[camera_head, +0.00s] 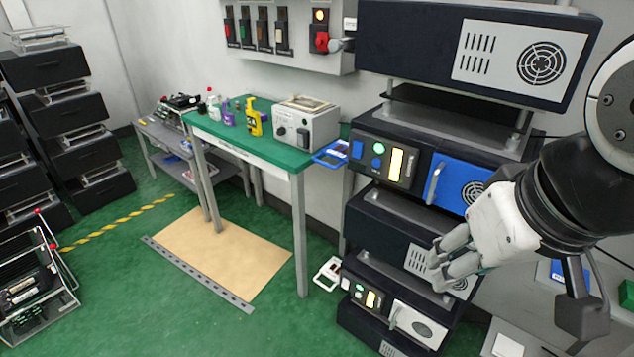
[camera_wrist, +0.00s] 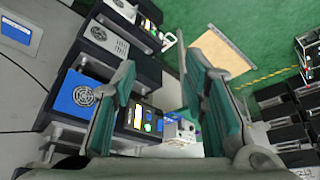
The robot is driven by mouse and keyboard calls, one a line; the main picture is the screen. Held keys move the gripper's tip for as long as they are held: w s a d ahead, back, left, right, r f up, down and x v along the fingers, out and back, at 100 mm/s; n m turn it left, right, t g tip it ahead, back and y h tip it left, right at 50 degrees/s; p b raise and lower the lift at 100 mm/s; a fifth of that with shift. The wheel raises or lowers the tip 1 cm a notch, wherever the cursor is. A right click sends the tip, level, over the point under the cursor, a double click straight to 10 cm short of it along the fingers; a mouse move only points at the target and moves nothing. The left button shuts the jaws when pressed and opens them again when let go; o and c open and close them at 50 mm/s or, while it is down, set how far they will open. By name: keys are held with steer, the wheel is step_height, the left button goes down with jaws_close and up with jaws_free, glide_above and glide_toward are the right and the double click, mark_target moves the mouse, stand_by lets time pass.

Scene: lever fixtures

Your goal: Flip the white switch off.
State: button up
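A grey wall panel (camera_head: 300,60) at the top middle of the head view carries a row of upright switches. The white switch (camera_head: 282,38) is the pale one at the right of that row, beside a brown switch (camera_head: 262,36); which way its lever is set is too small to tell. My gripper (camera_head: 436,264) is at the right of the head view, in front of the rack, well apart from the panel. In the wrist view its two fingers (camera_wrist: 160,70) are spread with nothing between them. I cannot make out the white switch in the wrist view.
A dark rack with a blue-fronted unit (camera_head: 460,184) stands near my gripper. Beside the panel's row is a red switch with a lit yellow lamp (camera_head: 320,16). A green-topped table (camera_head: 225,130) with bottles and a grey box (camera_head: 306,122) stands below the panel.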

steer(key=c, duration=0.6)
steer(key=shift+w+f, duration=0.2)
steer(key=shift+w, duration=0.2)
jaws_close()
steer(key=w+f+n+g+h+b, duration=0.15)
steer(key=w+f+n+b, duration=0.55)
steer(key=w+f, duration=0.7)
steer(key=w+f+n+g+h+b, duration=0.15)
steer(key=w+f+n+b, duration=0.75)
steer(key=w, duration=0.9)
steer(key=w+a+f+n+b, duration=0.2)
steer(key=w+f, duration=0.3)
steer(key=f, duration=0.9)
steer(key=w+a+f+n+y+b, duration=0.1)
steer(key=w+f+n+b, duration=0.3)
steer(key=f, duration=1)
steer(key=w+a+f+n+y+b, duration=0.1)
steer(key=w+a+f+n+b, duration=0.2)
steer(key=f, duration=1.1)
steer(key=w+n+b, duration=0.1)
steer(key=w+n, duration=0.1)
steer(key=shift+w+a+g, duration=0.3)
steer(key=shift+g, duration=0.1)
steer(key=shift+f, duration=0.1)
